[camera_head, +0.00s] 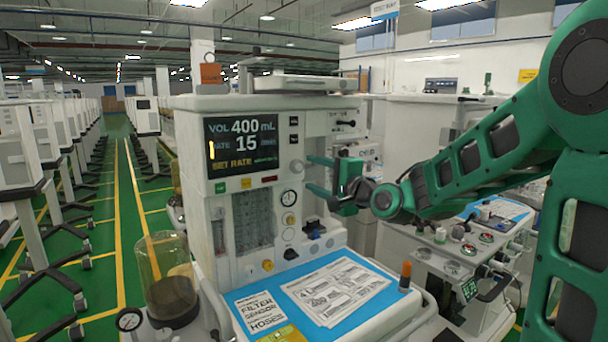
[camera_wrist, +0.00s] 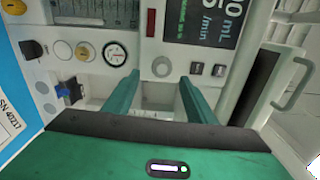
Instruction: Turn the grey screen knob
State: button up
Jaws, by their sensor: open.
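The grey screen knob (camera_head: 297,166) is a small round knob on the white cart's front panel, right of the dark screen (camera_head: 242,144). The screen reads VOL 400 mL, 15 and SET RATE. My gripper (camera_head: 308,173) is open and empty, coming from the right with its two green fingers pointed at the panel near the knob. In the wrist view the knob (camera_wrist: 161,67) lies between and just beyond the fingertips (camera_wrist: 159,78). No finger visibly touches it, though the exact gap is hard to judge.
A round gauge (camera_head: 289,197) and a yellow knob (camera_head: 290,218) sit below the knob. A blue mat (camera_head: 378,281) with papers covers the cart's shelf. A clear canister (camera_head: 165,262) stands at left. Another cart (camera_head: 440,262) stands at right, under my arm.

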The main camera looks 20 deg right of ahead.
jog(key=shift+v, duration=2.1)
jog(key=shift+d, duration=0.1)
jog(key=s+d+f+n+g+h, duration=0.25)
jog(key=s+d+f+g, duration=0.2)
jog(key=s+f, duration=0.3)
jog(key=s+d+f+n+g+h, duration=0.2)
jog(key=s+d+f+n+g, duration=0.3)
jog(key=f, duration=0.4)
jog(key=s+d+f+g, duration=0.1)
jog(key=s+f+g, duration=0.1)
jog(key=s, duration=0.7)
jog(key=s+d+f+g, duration=0.2)
jog(key=s+g, duration=0.1)
jog(key=s, duration=0.6)
jog(key=s+d+f+n+g, duration=0.1)
jog(key=s+f+g, duration=0.1)
jog(key=s, duration=0.7)
jog(key=shift+s+d+g+h, duration=0.35)
jog(key=shift+g+h, duration=0.1)
